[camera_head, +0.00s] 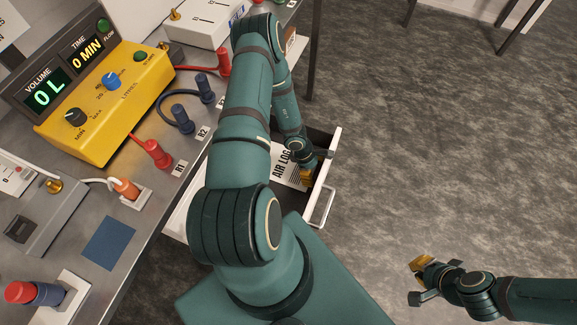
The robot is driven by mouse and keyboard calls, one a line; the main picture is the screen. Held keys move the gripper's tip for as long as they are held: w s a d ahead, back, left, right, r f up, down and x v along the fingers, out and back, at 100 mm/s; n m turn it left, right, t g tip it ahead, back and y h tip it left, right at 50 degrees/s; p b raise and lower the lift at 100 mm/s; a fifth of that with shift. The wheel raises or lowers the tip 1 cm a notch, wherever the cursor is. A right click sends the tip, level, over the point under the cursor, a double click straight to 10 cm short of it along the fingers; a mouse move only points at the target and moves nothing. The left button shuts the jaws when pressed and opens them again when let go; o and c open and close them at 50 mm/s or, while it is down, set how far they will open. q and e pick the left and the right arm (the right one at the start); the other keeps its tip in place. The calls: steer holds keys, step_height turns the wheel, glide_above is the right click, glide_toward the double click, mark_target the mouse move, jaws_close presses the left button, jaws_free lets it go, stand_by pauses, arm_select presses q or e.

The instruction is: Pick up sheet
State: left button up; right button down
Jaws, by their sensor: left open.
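The sheet (284,174) is white with the printed words "AIR LOG" and lies in an open drawer (329,172) below the bench. My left arm covers its left part. My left gripper (317,166) is open at the sheet's right end, inside the drawer near its front wall. One finger pad looks yellow and is close to the sheet; I cannot tell whether it touches it. My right gripper (416,281) is open and empty over the floor at the lower right, apart from the drawer.
The drawer's handle (328,208) sticks out to the right. The bench (68,220) on the left carries a yellow meter (115,105) reading 0 L and 0 MIN, red and blue plugs, and a blue square (108,243). The grey floor (440,130) is clear.

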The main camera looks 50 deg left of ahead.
arm_select(q)
steer(key=c, duration=1.2)
steer(key=shift+r, duration=0.1)
